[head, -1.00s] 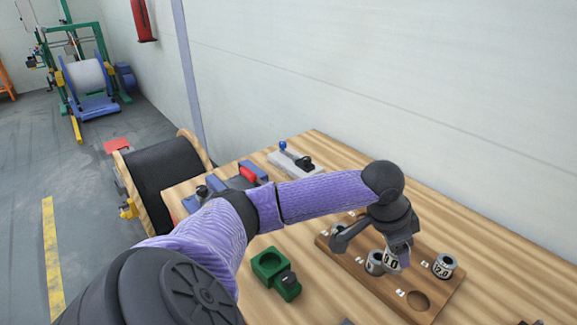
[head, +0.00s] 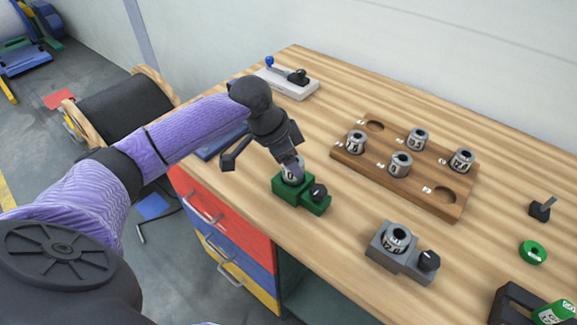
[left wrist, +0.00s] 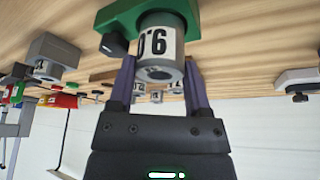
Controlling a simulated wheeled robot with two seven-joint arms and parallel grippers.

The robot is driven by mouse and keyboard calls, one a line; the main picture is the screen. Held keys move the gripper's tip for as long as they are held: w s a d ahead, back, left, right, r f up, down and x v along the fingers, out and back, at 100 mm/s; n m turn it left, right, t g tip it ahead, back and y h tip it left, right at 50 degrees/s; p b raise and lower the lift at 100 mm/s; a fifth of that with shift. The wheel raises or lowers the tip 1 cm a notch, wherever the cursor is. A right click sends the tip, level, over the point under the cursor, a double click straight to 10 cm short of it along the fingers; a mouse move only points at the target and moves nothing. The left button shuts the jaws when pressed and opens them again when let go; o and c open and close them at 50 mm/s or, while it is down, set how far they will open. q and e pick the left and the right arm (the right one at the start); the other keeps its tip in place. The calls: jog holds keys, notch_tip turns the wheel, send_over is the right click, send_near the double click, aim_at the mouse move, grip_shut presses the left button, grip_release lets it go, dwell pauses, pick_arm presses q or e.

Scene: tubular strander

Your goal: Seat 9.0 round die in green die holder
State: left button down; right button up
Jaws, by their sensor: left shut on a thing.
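The 9.0 round die (head: 292,173) is a grey cylinder with a white label, which reads 9.0 in the left wrist view (left wrist: 158,45). My left gripper (head: 296,163) is shut on it from above. The die is at the round opening of the green die holder (head: 293,194), upright or nearly so. Its lower end meets or enters the holder; how deep it sits I cannot tell. The holder has a black knob (head: 318,192) on its right side and also shows in the left wrist view (left wrist: 122,16). My right gripper is not in view.
A wooden die rack (head: 438,174) holds several dies and has empty recesses. A grey holder (head: 384,258) with a die stands in front of it. A green ring (head: 533,252) lies at the right. Bare tabletop surrounds the green holder's right side.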

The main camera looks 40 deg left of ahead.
pick_arm(q)
notch_tip(320, 180, down, 2)
jog(key=shift+f, duration=0.25)
jog(key=shift+r, duration=0.1)
grip_release()
jog(key=p+v, duration=0.3)
jog(key=v, duration=0.9)
jog(key=shift+p, duration=0.3)
